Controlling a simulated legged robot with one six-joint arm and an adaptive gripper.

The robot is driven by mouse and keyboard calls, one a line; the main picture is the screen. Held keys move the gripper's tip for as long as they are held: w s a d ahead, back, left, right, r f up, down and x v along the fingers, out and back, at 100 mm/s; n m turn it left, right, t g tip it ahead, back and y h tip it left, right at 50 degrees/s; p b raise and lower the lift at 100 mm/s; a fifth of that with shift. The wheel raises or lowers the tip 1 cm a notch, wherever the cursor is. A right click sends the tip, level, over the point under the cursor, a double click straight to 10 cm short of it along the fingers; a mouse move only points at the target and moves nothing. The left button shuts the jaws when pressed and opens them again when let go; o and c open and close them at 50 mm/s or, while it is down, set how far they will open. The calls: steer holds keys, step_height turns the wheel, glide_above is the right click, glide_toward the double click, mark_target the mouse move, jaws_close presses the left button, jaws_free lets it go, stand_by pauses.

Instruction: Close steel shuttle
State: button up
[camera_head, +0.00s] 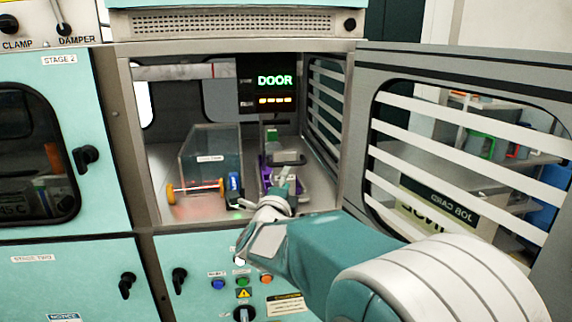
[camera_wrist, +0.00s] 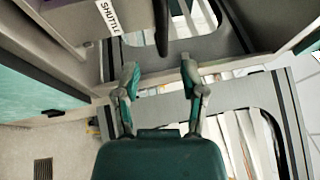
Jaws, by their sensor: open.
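A steel-framed chamber (camera_head: 250,48) stands open in the head view. Its grey door (camera_head: 362,140), with a white-striped window, is swung out to the right. A display inside (camera_head: 275,80) reads DOOR in green. In the wrist view a label reading "SHUTTL" (camera_wrist: 108,17) is on a pale panel at the upper left, partly cut off by the frame edge. My gripper (camera_wrist: 160,72) is open and empty, with its fingers apart. A dark upright handle (camera_wrist: 161,25) lies just beyond the fingertips, apart from them. In the head view my arm reaches to the chamber's front opening, and its fingers are hard to make out.
Inside the chamber are a clear box (camera_head: 210,150) with a red-and-yellow rod (camera_head: 195,188), a blue item (camera_head: 234,185) and a purple part (camera_head: 265,172). Buttons and a knob (camera_head: 244,314) sit below the opening. A teal cabinet (camera_head: 60,190) stands left.

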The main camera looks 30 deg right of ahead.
mark_target(289, 164)
steer(key=w, duration=0.2)
steer(key=w+d+r, duration=0.1)
steer(key=w+d, duration=0.1)
steer(key=w, duration=0.1)
steer(key=shift+w+r, duration=0.15)
steer(key=shift+w, duration=0.15)
steer(key=shift+d, duration=0.8)
jaws_close()
steer(key=shift+a, duration=0.2)
